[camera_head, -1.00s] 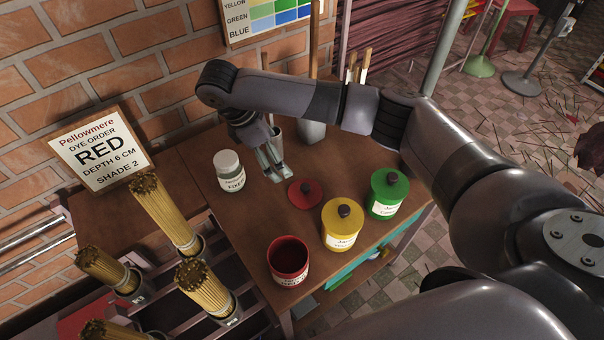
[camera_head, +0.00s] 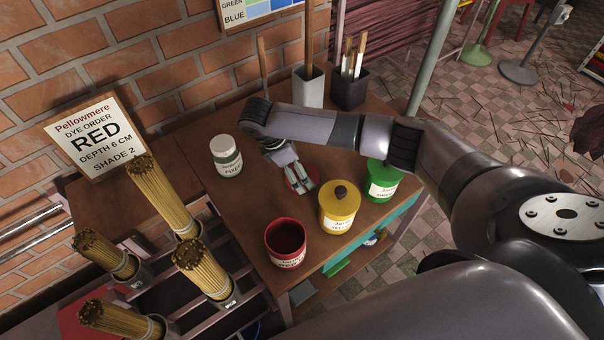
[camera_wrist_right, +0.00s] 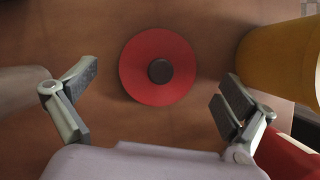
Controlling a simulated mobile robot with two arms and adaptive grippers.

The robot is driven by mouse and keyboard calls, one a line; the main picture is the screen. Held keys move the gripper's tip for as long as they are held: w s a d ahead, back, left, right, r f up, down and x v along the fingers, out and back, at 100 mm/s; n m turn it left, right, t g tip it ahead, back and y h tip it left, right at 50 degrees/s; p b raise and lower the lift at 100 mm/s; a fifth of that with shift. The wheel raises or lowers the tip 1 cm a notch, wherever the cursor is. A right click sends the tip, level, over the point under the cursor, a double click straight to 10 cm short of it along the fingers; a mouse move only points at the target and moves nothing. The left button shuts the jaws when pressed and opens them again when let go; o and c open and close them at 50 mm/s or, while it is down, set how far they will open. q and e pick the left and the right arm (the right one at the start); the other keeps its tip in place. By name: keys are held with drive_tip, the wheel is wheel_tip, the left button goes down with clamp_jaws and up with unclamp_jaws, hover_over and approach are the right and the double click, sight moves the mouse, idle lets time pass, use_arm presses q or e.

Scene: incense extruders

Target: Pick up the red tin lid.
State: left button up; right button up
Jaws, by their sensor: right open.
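The red tin lid (camera_wrist_right: 140,82) is a flat red disc with a dark round knob. It lies on the wooden table (camera_wrist_right: 60,30) between and ahead of my open fingers in the right wrist view. In the head view the lid (camera_head: 291,181) is mostly hidden beneath my right gripper (camera_head: 301,185). My right gripper (camera_wrist_right: 158,98) is open and empty above the lid, apart from it as far as I can tell. The open red tin (camera_head: 286,243), without a lid, stands nearer at the table's front. My left gripper is not in view.
A yellow tin (camera_head: 340,208) stands close right of the lid, and a green tin (camera_head: 382,181) beyond it, partly behind my arm. A white fixer jar (camera_head: 226,157) stands left. Incense bundles (camera_head: 203,270) stand front left. Pots with tools (camera_head: 349,88) stand behind.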

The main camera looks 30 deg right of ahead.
drive_tip(key=shift+d+f, duration=0.35)
drive_tip(key=shift+f, duration=0.3)
drive_tip(key=shift+s+d+f, duration=0.1)
drive_tip(key=shift+f, duration=0.3)
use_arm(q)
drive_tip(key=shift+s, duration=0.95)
use_arm(e)
drive_tip(key=shift+c, duration=0.6)
drive_tip(key=c, duration=0.6)
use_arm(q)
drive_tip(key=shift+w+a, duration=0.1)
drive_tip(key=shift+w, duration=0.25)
use_arm(e)
drive_tip(key=shift+s, duration=0.15)
drive_tip(key=c, duration=1.2)
